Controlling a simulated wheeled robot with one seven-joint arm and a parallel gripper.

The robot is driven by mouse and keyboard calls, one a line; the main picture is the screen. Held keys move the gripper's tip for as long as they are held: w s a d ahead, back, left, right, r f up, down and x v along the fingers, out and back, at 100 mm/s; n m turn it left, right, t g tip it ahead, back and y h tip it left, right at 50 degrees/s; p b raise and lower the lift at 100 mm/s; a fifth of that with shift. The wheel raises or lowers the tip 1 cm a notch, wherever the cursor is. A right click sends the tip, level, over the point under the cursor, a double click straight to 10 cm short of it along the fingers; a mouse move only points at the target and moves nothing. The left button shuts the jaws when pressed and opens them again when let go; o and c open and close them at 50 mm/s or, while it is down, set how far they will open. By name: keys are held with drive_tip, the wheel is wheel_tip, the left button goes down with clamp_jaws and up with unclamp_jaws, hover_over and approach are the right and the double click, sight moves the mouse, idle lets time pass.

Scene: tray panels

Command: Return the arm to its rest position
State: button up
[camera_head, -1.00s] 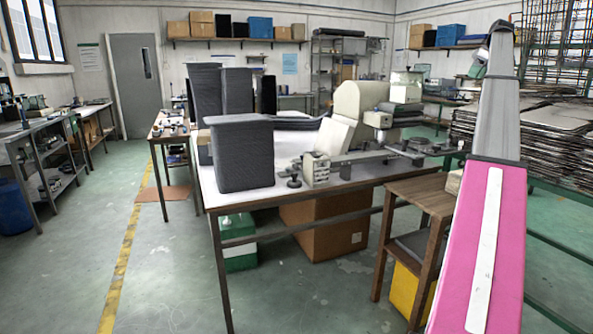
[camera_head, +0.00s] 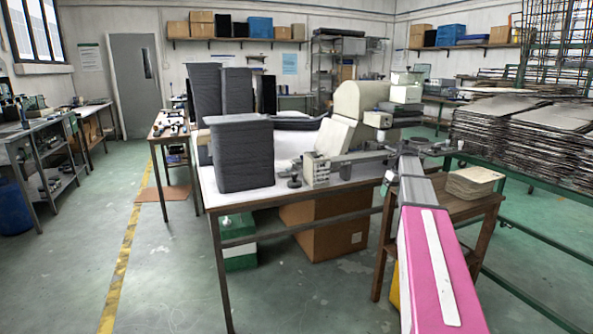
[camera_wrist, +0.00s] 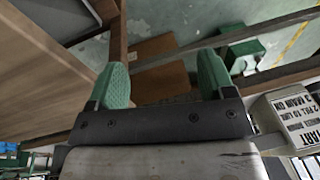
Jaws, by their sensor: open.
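My gripper (camera_wrist: 162,78) shows in the wrist view with its two green fingers spread apart and nothing between them. My pink and grey arm (camera_head: 437,260) reaches forward from the lower right in the head view. Its far end is low, beside the right end of the worktable (camera_head: 215,200) and the wooden stand (camera_head: 440,207). The fingers cannot be made out in the head view. In the wrist view a brown wooden surface (camera_wrist: 45,85) lies close on the left.
Dark grey stacks (camera_head: 243,155) and a machine (camera_head: 360,105) stand on the worktable. A cardboard box (camera_head: 325,228) sits under it. Tall panel stacks (camera_head: 525,135) are at the right.

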drive_tip(key=s+a+f+m, duration=0.1)
drive_tip(key=s+a+f, duration=0.6)
drive_tip(key=s, duration=0.3)
drive_tip(key=s+a+f+m+h, duration=0.1)
drive_tip(key=s+a+f, duration=0.6)
drive_tip(key=s, duration=0.4)
drive_tip(key=s+a+f+m+g+h, duration=0.1)
drive_tip(key=s+a+f, duration=0.6)
drive_tip(key=s+f, duration=0.2)
drive_tip(key=shift+s+a+f, duration=0.2)
drive_tip(key=shift+s+a, duration=0.05)
drive_tip(key=shift+s, duration=0.5)
